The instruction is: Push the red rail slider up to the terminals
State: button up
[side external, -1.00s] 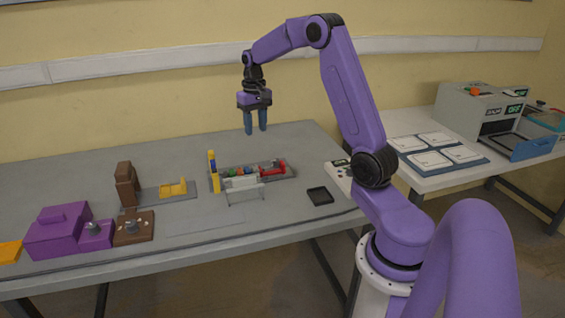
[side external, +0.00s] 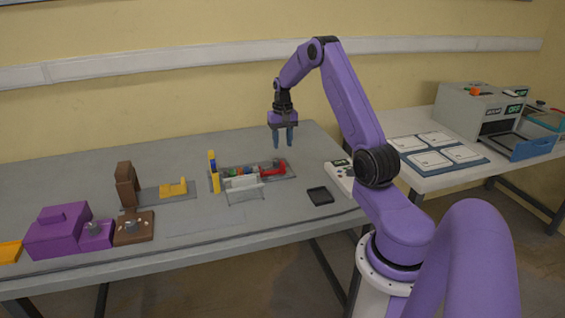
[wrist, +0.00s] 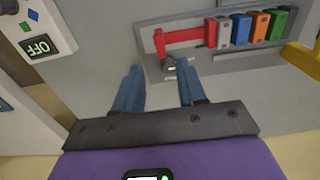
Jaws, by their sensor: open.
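The red rail slider (wrist: 183,37) lies along a grey rail base in the wrist view, with a crosspiece at its left end. It also shows at the right end of the base in the side view (side external: 278,170). A row of coloured terminal blocks (wrist: 240,29), blue, orange and green among them, stands to its right in the wrist view. A red block adjoins the slider's right end; I cannot tell whether they touch. My gripper (side external: 283,145) is open and empty, fingers pointing down, above the table near the slider's end. Its fingers (wrist: 160,80) are apart in the wrist view.
A clear stand (side external: 244,186) is in front of the base. A black tray (side external: 320,195) and a white device (side external: 340,176) lie to the right. Brown and purple blocks stand far left.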

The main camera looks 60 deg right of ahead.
aim_at(282, 163)
notch_tip(282, 163, down, 9)
jog(key=shift+r, duration=0.1)
dwell(0.4)
grip_shut()
